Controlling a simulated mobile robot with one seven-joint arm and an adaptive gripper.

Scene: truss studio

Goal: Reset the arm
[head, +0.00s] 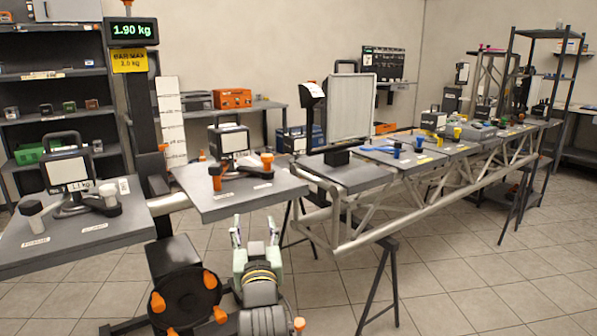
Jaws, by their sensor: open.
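My gripper (254,234) is at the lower middle of the head view, just in front of the middle grey platform (220,205). Its two pale fingers point away from me and stand apart, with nothing between them. My arm links fill the bottom middle of the view. The gripper appears clear of the platform edge. The depth between them is hard to judge.
The left platform (100,238) and the middle one carry handled weights and clamps. A scale display (132,31) reads 1.90 kg. A metal truss (375,215) with topped panels and several coloured clamps runs right on trestles (381,285). The tiled floor (470,285) at front right is clear.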

